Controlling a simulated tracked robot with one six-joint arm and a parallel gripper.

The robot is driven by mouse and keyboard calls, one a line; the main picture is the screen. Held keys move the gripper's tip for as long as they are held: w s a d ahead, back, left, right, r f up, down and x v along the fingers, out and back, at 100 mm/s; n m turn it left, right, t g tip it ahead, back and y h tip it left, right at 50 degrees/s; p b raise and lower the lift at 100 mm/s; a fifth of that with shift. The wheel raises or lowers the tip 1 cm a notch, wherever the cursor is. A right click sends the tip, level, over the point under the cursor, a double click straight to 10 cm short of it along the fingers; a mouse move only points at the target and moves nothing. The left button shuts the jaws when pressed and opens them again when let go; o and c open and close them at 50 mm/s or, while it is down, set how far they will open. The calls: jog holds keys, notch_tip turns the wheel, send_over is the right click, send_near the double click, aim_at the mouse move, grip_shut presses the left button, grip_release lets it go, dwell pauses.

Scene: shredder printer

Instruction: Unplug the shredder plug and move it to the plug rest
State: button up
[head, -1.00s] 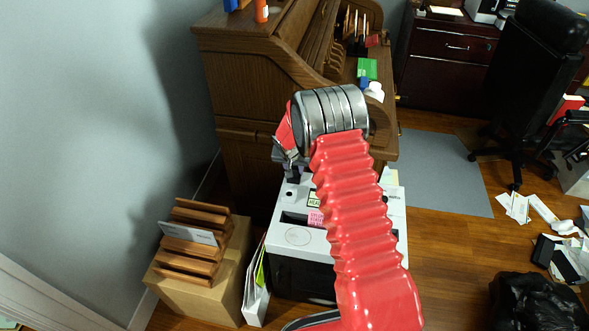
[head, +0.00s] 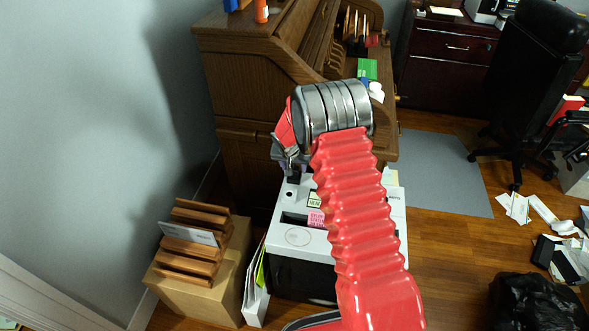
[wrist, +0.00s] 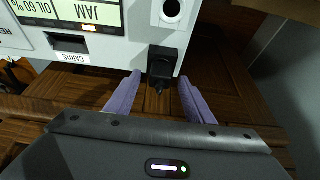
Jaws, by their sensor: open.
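The white shredder (head: 300,237) stands beside the wooden desk. In the wrist view its white top (wrist: 105,48) shows a display, a card slot and a round dark hole (wrist: 172,8). A black plug (wrist: 162,66) sits at the shredder's edge, with a narrow dark tail toward my gripper. My gripper (wrist: 160,80) is open, its two purple fingers one on each side of the plug's lower part, with visible gaps. In the head view my gripper (head: 290,164) is over the shredder's far left corner, and the plug is mostly hidden. I cannot make out the plug rest for sure.
The wooden desk (head: 240,90) rises right behind the shredder. A cardboard box (head: 200,280) with a wooden rack (head: 195,240) stands at the left, by a grey wall. An office chair (head: 530,90) and a black bag (head: 535,302) are at the right.

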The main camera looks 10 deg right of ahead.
jog(key=v, duration=1.1)
jog(key=shift+s+r, duration=0.2)
jog(key=shift+r, duration=0.15)
jog(key=s+n+g, duration=0.2)
jog(key=s+n, duration=0.1)
jog(key=s, duration=0.6)
jog(key=s+d+r+t+y, duration=0.1)
jog(key=s+r, duration=1.1)
jog(key=s, duration=0.3)
jog(key=s+d+r+n+t, duration=0.1)
jog(key=s+r+t, duration=0.1)
jog(key=s+r, duration=1.1)
jog(key=shift+s+r+n+t+y, duration=0.2)
jog(key=shift+s+n+t+y, duration=0.15)
jog(key=shift+s, duration=0.9)
